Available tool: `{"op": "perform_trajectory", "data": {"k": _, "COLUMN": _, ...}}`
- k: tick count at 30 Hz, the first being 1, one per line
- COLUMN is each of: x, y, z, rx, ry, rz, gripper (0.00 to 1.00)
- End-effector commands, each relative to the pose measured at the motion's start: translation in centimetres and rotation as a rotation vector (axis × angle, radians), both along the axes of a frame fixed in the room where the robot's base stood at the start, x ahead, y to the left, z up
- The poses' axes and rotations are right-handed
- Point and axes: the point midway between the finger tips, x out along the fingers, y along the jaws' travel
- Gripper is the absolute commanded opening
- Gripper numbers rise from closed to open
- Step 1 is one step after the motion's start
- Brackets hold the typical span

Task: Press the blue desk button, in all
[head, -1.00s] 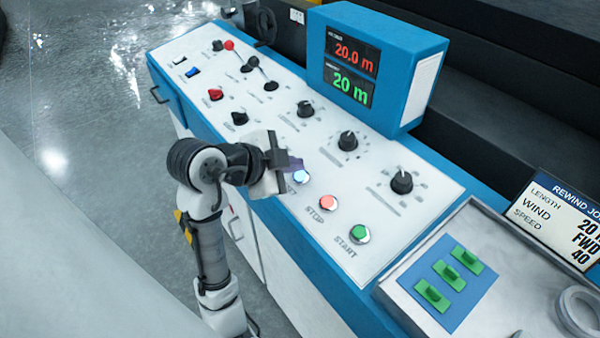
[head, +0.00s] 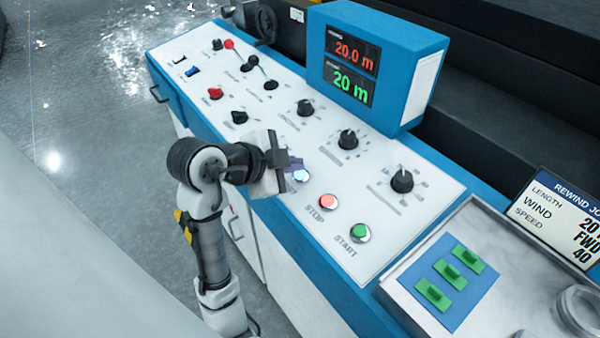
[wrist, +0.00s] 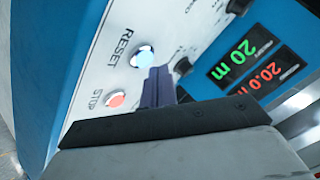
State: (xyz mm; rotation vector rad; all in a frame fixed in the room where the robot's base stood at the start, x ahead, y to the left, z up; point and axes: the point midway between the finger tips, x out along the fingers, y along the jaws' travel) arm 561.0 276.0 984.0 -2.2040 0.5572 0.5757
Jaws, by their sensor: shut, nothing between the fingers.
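The blue desk button (head: 301,175) is lit and sits on the white desk panel, left of the red STOP button. In the wrist view the blue button (wrist: 143,57) carries the label RESET beside it. My gripper (head: 298,165) is shut and empty, with its fingers just above and left of the blue button in the head view.
The red STOP button (head: 328,202) and green START button (head: 360,233) are close by. Black knobs (head: 348,139) and a blue display box (head: 380,65) stand behind. A tray (head: 410,290) with green pieces is at the right.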

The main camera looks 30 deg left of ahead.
Motion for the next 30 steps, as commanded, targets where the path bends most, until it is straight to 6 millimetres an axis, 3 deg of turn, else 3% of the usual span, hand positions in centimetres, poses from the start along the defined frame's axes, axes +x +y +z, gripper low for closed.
{"op": "perform_trajectory", "data": {"k": 30, "x": 0.19, "y": -0.07, "z": -1.09, "rx": 0.0, "ry": 0.0, "rz": 0.0, "gripper": 0.0}}
